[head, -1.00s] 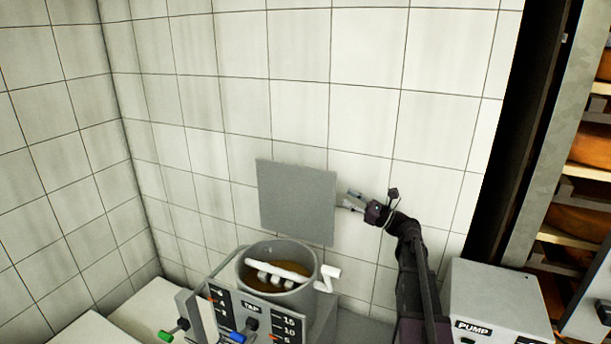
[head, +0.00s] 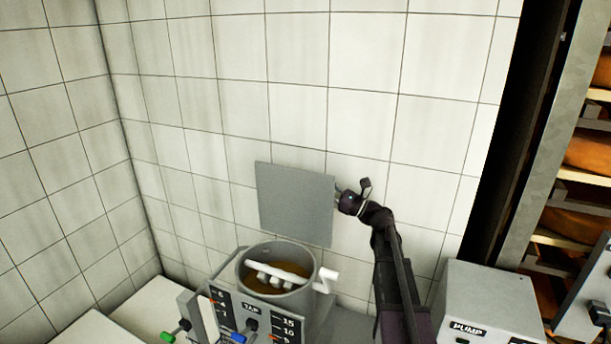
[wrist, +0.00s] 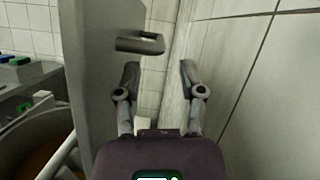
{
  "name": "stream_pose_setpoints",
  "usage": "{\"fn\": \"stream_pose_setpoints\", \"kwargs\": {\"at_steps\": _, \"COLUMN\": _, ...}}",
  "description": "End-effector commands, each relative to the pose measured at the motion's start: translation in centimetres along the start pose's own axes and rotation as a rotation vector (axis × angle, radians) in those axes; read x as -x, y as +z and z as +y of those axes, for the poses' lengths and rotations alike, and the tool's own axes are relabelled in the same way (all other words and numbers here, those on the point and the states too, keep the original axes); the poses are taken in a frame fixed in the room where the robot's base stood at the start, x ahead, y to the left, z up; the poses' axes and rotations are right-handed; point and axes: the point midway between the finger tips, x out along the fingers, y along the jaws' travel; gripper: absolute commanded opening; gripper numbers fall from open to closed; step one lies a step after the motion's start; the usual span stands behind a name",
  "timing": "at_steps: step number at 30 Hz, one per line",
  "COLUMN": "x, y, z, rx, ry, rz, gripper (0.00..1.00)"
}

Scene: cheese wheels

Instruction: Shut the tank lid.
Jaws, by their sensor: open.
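The tank lid (head: 293,204) is a grey square plate standing upright, open, behind the round grey tank (head: 308,293). In the wrist view the lid (wrist: 92,75) stands edge-on at left, with a dark grey handle (wrist: 140,44) sticking out from its wall-facing side. My gripper (head: 338,197) is at the lid's right edge in the head view, its fingertips partly hidden by the lid. In the wrist view my gripper (wrist: 158,75) is open and empty between lid and wall. The handle lies just beyond the fingertips, nearer the left finger; I cannot tell whether they touch.
The tiled wall (head: 420,120) is close behind the lid, leaving a narrow gap. A white stirrer (head: 278,269) with a crank (head: 326,280) crosses the tank's top. A pump box (head: 490,300) stands at right, beside a cheese rack (head: 575,190).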

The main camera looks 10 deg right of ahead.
Motion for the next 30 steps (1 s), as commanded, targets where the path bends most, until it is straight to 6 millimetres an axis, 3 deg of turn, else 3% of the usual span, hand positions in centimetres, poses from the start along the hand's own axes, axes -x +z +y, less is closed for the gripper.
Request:
{"fn": "stream_pose_setpoints", "kwargs": {"at_steps": 6, "x": -3.5, "y": 0.2, "z": -0.1, "rx": 0.0, "ry": 0.001, "rz": 0.0, "gripper": 0.51}}
{"fn": "stream_pose_setpoints", "kwargs": {"at_steps": 12, "x": -5.4, "y": 0.1, "z": 0.0, "rx": 0.0, "ry": 0.001, "rz": 0.0, "gripper": 0.51}}
{"fn": "stream_pose_setpoints", "kwargs": {"at_steps": 26, "x": -6.2, "y": 0.0, "z": 0.1, "rx": 0.0, "ry": 0.001, "rz": 0.0, "gripper": 0.51}}
{"fn": "stream_pose_setpoints", "kwargs": {"at_steps": 30, "x": -6.2, "y": 0.0, "z": 0.1, "rx": 0.0, "ry": 0.001, "rz": 0.0, "gripper": 0.15}}
